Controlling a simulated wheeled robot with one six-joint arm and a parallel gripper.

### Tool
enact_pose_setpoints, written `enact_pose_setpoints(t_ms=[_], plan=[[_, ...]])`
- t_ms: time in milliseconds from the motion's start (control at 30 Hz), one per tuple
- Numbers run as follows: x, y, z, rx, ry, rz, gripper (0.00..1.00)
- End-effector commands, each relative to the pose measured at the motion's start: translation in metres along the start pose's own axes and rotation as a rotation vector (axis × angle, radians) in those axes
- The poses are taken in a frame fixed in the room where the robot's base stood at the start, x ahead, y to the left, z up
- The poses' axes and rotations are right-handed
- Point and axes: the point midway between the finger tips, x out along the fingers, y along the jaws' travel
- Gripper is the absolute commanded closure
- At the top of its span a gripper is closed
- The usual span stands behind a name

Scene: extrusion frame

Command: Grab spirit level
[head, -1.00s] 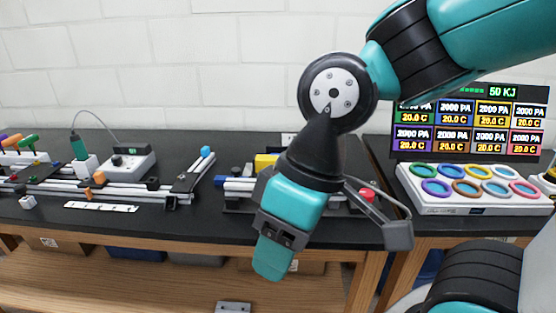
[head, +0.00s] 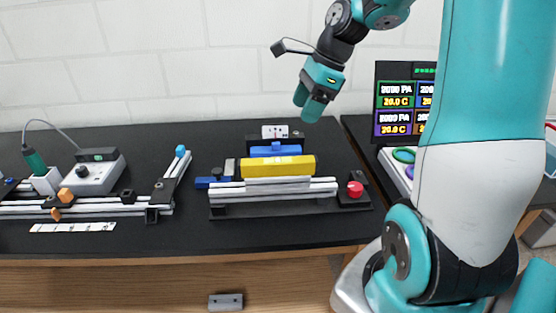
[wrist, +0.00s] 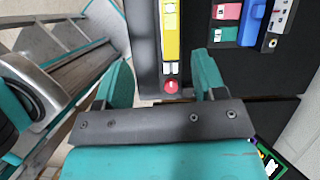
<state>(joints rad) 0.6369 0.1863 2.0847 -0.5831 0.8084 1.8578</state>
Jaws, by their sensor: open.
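The spirit level looks to be the yellow bar (head: 278,166), lying lengthwise on pale extrusion rails (head: 275,191) near the middle of the dark table. In the wrist view the yellow bar (wrist: 171,35) shows at the top, ahead of the fingers and cut off by the frame edge. My gripper (head: 308,100) is open and empty, raised above and behind the bar's right end, its fingers pointing down. In the wrist view, between the fingers of my gripper (wrist: 163,75), only the rail end and a red knob (wrist: 171,87) show.
A blue block (head: 275,150) stands right behind the bar, with a small white panel (head: 275,131) behind it. A red button (head: 355,189) sits at the rails' right end. Another extrusion frame (head: 95,207) is at left, a display (head: 405,105) at right.

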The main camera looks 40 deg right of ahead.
Motion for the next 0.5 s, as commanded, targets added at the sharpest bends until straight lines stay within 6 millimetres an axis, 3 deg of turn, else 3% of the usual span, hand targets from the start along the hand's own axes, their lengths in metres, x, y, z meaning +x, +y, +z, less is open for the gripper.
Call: enact_pose_setpoints(t_ms=[167,500], plan=[[0.008,-0.007,-0.013,0.114,-0.003,-0.005,0.36],[0.083,-0.007,-0.011,0.110,-0.002,-0.001,0.36]])
